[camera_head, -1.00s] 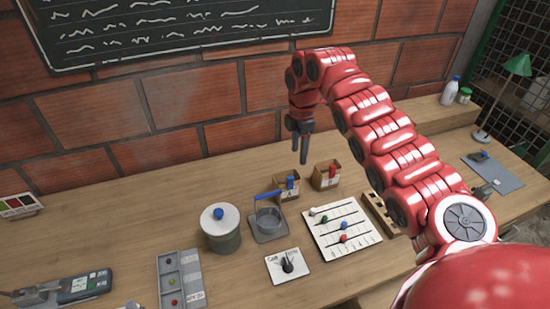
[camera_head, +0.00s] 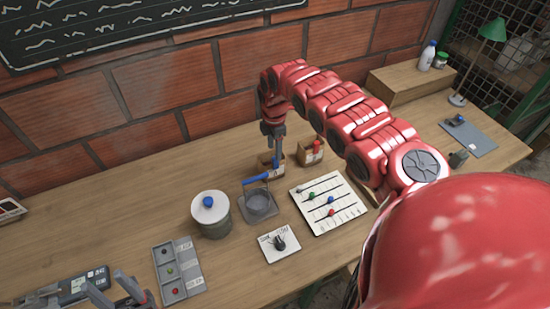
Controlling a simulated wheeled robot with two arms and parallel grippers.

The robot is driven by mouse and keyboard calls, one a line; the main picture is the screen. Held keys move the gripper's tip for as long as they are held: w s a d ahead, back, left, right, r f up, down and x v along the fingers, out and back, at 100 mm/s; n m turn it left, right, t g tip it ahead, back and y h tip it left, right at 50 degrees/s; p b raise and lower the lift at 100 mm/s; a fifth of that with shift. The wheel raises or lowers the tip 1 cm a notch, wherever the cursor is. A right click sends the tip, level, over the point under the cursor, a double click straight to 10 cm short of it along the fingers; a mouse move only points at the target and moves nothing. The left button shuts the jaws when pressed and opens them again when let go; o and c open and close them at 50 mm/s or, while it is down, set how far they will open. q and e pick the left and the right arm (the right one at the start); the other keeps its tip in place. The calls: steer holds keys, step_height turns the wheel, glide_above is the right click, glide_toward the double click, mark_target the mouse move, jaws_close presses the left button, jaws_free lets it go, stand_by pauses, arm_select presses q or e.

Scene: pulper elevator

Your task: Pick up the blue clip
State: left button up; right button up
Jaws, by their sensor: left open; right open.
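The blue clip (camera_head: 276,162) stands upright in a small brown cardboard box (camera_head: 266,165) in the middle of the table, with only its upper part showing. My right gripper (camera_head: 274,151) is open, points down and is right above the blue clip. I cannot tell whether its fingers are around the clip or behind it. My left gripper (camera_head: 114,289) is at the bottom left edge, open and empty, with its finger tips in view.
A second box (camera_head: 310,157) with a red clip (camera_head: 316,146) stands just right. Nearby are a blue-handled sieve (camera_head: 262,205), a lidded pot (camera_head: 211,220), a slider board (camera_head: 327,204), a dial card (camera_head: 279,244) and a grey tray (camera_head: 178,270). A brick wall (camera_head: 160,98) is behind.

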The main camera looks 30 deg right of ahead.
mark_target(275, 163)
steer(key=shift+s+f+p, duration=0.15)
steer(key=shift+f+p, duration=0.25)
steer(key=shift+f, duration=0.1)
step_height(275, 163, down, 4)
steer(key=shift+r+p, duration=0.25)
steer(key=shift+p, duration=0.5)
steer(key=shift+f, duration=0.55)
jaws_close()
